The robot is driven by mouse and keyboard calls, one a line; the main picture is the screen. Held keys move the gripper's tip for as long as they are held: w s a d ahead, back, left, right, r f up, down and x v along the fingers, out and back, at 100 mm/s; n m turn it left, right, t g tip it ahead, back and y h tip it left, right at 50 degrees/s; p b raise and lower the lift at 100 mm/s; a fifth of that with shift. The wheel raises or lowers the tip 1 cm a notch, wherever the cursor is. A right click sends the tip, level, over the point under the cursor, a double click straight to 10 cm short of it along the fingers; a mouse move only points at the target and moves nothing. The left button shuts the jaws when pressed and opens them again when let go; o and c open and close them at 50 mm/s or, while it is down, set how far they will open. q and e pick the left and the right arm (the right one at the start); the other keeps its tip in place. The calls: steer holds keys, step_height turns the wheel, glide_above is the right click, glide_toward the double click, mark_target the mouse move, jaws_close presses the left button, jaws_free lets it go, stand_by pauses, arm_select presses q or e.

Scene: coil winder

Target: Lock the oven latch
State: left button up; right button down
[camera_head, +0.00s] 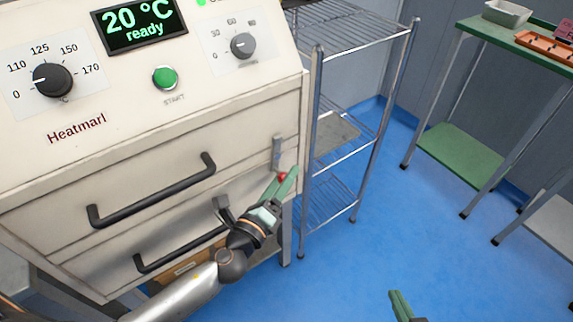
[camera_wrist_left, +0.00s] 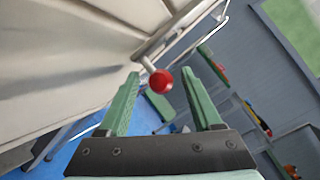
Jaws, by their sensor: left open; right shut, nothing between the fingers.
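The oven (camera_head: 120,150) fills the left of the head view, with two black bar handles on its front. The latch (camera_head: 277,151) is a grey metal piece at the right edge of the oven front, and its red knob (camera_head: 282,176) hangs at its lower end. In the left wrist view the red knob (camera_wrist_left: 161,82) sits on a pale stem, ahead of the fingers. My left gripper (camera_head: 284,181) is open around or just short of the knob; contact cannot be told. In the wrist view its green fingers (camera_wrist_left: 165,92) stand apart. My right gripper (camera_head: 400,304) is partly visible at the bottom edge, shut and empty.
A wire shelf rack (camera_head: 345,135) stands close to the right of the oven. A green-topped table (camera_head: 500,42) with a grey bin and an orange tray is at the upper right. The blue floor (camera_head: 370,250) between is clear.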

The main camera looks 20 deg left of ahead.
arm_select(q)
steer(key=shift+w+d, duration=0.1)
steer(key=shift+w, duration=0.25)
steer(key=shift+c, duration=0.3)
jaws_close()
